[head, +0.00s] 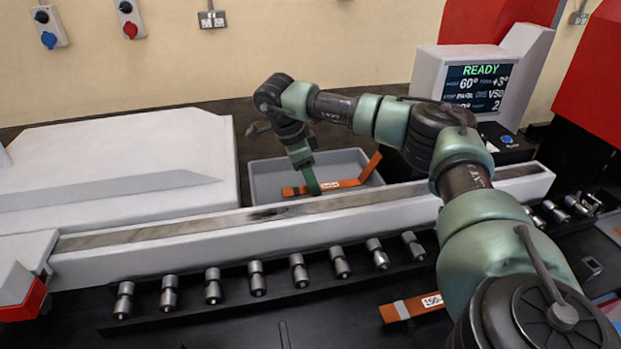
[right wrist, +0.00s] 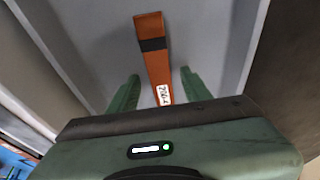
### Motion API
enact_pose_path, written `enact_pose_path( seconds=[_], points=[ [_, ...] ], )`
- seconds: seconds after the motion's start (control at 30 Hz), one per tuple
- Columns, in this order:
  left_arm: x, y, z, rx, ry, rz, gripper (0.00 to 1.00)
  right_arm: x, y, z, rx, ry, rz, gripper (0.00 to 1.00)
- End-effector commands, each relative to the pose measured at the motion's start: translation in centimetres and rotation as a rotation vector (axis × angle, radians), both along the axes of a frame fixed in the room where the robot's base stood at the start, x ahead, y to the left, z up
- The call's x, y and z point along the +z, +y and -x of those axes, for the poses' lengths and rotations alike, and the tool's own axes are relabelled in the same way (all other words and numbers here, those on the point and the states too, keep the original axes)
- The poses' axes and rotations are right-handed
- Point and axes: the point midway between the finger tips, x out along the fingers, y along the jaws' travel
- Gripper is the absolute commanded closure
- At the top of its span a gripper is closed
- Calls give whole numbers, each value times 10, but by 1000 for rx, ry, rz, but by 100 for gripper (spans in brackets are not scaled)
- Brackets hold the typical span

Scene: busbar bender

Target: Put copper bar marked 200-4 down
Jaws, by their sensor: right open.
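The orange-brown copper bar (head: 371,167) lies in the grey bin (head: 263,181) behind the long rail. Its right end is bent upward. Its white label reads 200-4 in the right wrist view (right wrist: 155,62), where a dark band crosses the bar. My right gripper (head: 312,188) reaches down into the bin at the bar's left part. In the right wrist view the two green fingers (right wrist: 160,74) stand apart on either side of the bar, with gaps to it. The lower fingertips are partly hidden in the head view. My left gripper is not in view.
A white rail (head: 210,238) runs in front of the bin, with a row of metal rollers (head: 257,278) before it. Another copper bar, label starting 150 (head: 396,312), lies at the front. A white machine cover (head: 120,165) stands left; a READY screen (head: 480,85) is at back right.

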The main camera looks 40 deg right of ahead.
Motion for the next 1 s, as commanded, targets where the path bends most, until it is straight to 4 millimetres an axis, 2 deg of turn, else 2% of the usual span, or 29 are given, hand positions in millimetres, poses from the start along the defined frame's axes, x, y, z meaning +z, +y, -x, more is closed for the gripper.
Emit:
enact_pose_path(
  seconds=[0.13,0.27,0.53,0.7,0.8,1.0],
  points=[
    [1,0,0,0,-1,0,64,6,0,-1,1,-3,1,51],
    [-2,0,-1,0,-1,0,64,22,4,-3,2,-6,0,51],
    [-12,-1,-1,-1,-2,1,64,80,20,-13,2,-6,-1,51],
    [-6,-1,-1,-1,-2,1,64,112,28,-16,2,-5,1,51],
    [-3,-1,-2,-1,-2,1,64,122,30,-18,1,-3,1,51],
    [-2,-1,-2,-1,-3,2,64,128,33,-19,1,-1,-1,51]
  ],
)
